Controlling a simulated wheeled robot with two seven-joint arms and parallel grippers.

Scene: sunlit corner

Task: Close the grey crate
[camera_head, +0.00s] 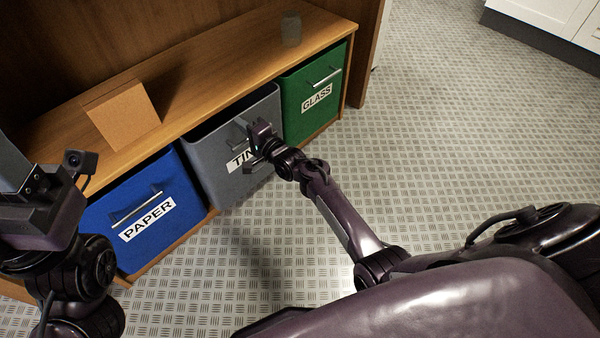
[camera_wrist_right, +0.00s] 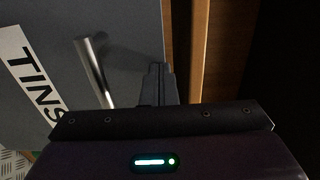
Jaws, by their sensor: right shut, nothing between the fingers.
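The grey crate (camera_head: 205,172), labelled TINS, sits in the middle bay under the wooden shelf. It stands pulled out a little, with a dark gap behind its front's top edge. My right gripper (camera_head: 244,124) is at the upper part of its front, partly covering the label and the handle. In the right wrist view the shut, empty fingers (camera_wrist_right: 158,70) are at the grey front (camera_wrist_right: 130,25) near its edge, beside the metal handle (camera_wrist_right: 94,72) and not around it. Whether they touch the front is unclear. My left gripper (camera_head: 18,165) is at the left edge, its fingertips cut off.
A blue PAPER crate (camera_head: 178,190) is left of the grey crate and a green GLASS crate (camera_head: 302,118) right. A cardboard-coloured box (camera_head: 122,116) and a grey cup (camera_head: 291,30) stand on the shelf (camera_head: 205,90). The patterned floor (camera_head: 450,130) is clear to the right.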

